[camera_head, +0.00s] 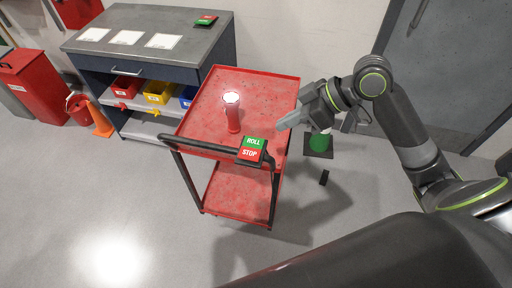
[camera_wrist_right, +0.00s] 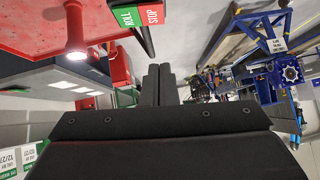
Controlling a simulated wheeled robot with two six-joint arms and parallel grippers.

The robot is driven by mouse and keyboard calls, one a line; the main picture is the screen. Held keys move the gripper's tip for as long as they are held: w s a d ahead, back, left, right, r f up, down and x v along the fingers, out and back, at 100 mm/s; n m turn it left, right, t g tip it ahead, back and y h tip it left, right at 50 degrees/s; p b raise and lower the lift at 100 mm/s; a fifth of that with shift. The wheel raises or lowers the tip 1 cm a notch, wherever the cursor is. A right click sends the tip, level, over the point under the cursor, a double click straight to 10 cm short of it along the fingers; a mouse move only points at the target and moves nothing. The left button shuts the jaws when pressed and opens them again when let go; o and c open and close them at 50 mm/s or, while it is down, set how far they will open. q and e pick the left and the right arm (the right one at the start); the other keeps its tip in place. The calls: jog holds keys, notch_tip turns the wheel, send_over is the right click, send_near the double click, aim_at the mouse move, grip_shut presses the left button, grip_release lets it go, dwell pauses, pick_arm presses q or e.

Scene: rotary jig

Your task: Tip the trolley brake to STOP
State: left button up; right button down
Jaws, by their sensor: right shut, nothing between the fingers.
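The trolley brake (camera_head: 251,150) is a two-part pedal at the near right corner of the red trolley (camera_head: 262,88), with a green ROLL half and a red STOP half. In the right wrist view the brake (camera_wrist_right: 139,18) shows at the top, left of and beyond my fingers. My right gripper (camera_head: 281,125) is shut and empty. In the head view it is just right of and beyond the brake, with a gap between them. The fingertips also show in the right wrist view (camera_wrist_right: 160,68). My left gripper is not in view.
A lit red torch (camera_head: 232,113) stands on the trolley top. The black trolley handle (camera_head: 198,147) runs along its near edge. A grey workbench (camera_head: 150,28) with coloured bins is behind at left. A green object (camera_head: 320,142) is on the floor at right. The floor in front is clear.

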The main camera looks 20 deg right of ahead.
send_over(249, 155)
jog(key=d, duration=0.2)
jog(key=f, duration=0.4)
jog(key=f+p, duration=0.1)
jog(key=f, duration=0.1)
jog(key=shift+s+f, duration=0.15)
jog(key=shift+s, duration=0.15)
jog(key=f, duration=0.3)
jog(key=shift+s+a+f+p, duration=0.1)
jog(key=shift+a+f+p, duration=0.1)
jog(key=shift+p, duration=0.1)
jog(key=shift+s+f, duration=0.1)
jog(key=shift+f, duration=0.35)
jog(key=shift+f+t+b, duration=0.3)
jog(key=shift+f+b, duration=0.35)
jog(key=shift+b, duration=0.05)
jog(key=shift+s+a+r, duration=0.15)
jog(key=shift+s+r, duration=0.05)
jog(key=shift+r, duration=0.1)
jog(key=shift+w+p, duration=0.1)
jog(key=shift+p, duration=0.25)
